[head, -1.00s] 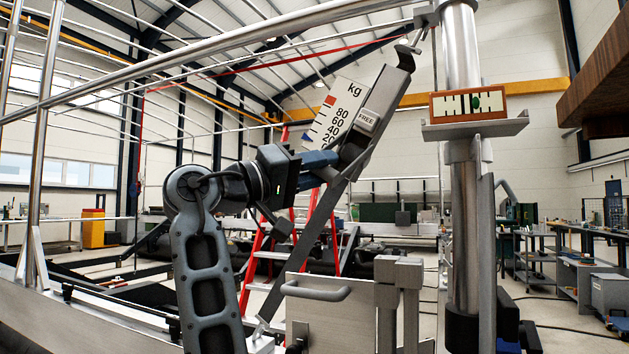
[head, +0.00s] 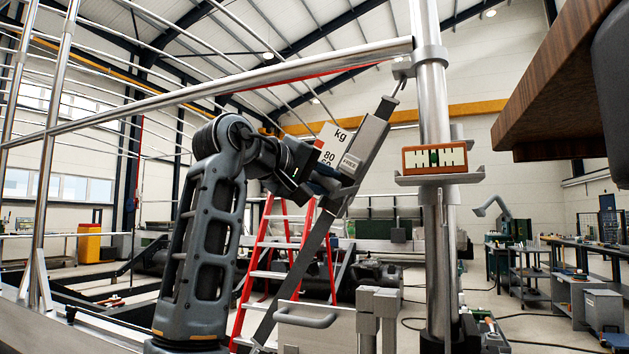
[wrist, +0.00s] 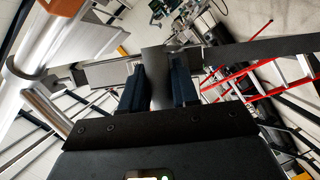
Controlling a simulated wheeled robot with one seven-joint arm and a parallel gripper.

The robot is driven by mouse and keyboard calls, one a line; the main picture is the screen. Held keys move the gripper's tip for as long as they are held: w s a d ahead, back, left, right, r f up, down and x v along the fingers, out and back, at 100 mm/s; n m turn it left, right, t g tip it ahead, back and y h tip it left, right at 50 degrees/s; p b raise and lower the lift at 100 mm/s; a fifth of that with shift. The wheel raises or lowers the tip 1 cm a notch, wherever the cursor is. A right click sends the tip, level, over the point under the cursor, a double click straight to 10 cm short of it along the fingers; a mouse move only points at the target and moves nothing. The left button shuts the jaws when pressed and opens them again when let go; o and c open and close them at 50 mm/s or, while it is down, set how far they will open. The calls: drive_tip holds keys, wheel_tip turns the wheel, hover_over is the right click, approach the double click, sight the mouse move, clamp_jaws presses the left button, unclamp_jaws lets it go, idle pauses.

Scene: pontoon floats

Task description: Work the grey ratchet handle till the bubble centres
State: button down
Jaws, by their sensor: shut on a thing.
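My gripper (head: 332,186) is at the middle of a sloping grey strut (head: 368,138) that bears a small "FREE" label (head: 350,162). In the wrist view my gripper (wrist: 159,76) has its dark fingers on both sides of a grey flat handle (wrist: 156,60) and is shut on it. In the head view my arm and fingers hide most of the handle. The spirit level (head: 410,170), in an orange-brown frame, sits on a bracket on the upright steel post.
A white kg scale (head: 333,140) stands behind the strut, partly covered. The steel post (head: 430,95) rises to the right of my gripper, and a long rail (head: 230,88) crosses above. A red ladder (head: 268,275) stands behind. A wooden slab (head: 550,95) overhangs at upper right.

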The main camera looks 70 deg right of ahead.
drive_tip(key=c, duration=1.2)
unclamp_jaws()
drive_tip(key=shift+d+f, duration=0.1)
drive_tip(key=b+v, duration=0.2)
drive_tip(key=v, duration=0.6)
drive_tip(key=shift+d, duration=0.1)
